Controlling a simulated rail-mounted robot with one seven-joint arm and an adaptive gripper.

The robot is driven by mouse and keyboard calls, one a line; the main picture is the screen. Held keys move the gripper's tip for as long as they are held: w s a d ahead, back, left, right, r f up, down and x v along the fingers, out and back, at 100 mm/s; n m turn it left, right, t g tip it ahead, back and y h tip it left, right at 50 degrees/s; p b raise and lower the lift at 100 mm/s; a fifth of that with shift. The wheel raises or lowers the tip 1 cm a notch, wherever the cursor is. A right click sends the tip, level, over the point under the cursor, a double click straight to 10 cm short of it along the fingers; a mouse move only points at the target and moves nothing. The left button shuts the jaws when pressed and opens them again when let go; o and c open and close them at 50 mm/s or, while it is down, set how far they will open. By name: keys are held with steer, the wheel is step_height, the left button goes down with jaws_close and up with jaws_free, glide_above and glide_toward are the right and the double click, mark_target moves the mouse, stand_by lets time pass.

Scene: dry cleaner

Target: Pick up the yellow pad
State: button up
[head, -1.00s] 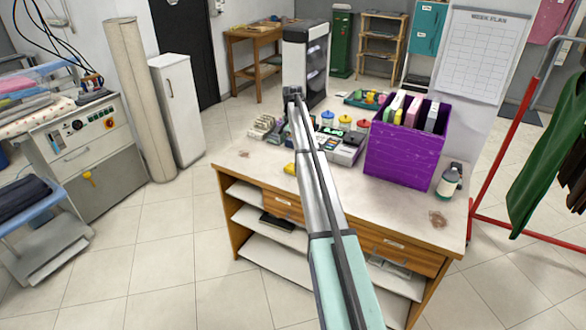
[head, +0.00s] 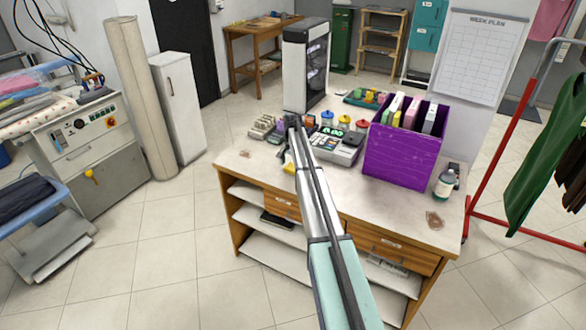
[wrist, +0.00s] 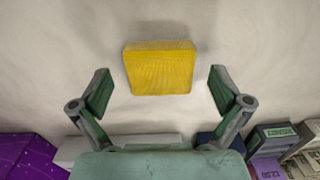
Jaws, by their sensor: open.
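The yellow pad (wrist: 158,68) lies flat on the pale counter top in the wrist view, a squarish block with a lined top. In the head view only a small part of the yellow pad (head: 289,168) shows beside my arm, which hides the rest. My gripper (wrist: 161,74) is open and empty, its two green-padded fingers apart on either side of the pad in the picture. No contact shows, and the height of the fingers above the counter is hard to tell.
A purple bin (head: 400,158) with folders stands right on the counter (head: 330,190). A cash register (head: 338,146), colored-lid jars and small items sit behind the pad. A tall black-and-white machine (head: 305,66) stands farther back. The counter's front left is mostly clear.

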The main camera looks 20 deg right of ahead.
steer(key=shift+f, duration=0.1)
steer(key=c, duration=1)
steer(key=shift+c, duration=0.2)
step_height(320, 180, up, 20)
steer(key=b, duration=0.5)
steer(key=shift+o, duration=0.3)
steer(key=shift+a+p, duration=0.1)
steer(key=shift+p, duration=0.2)
steer(key=shift+c, duration=0.7)
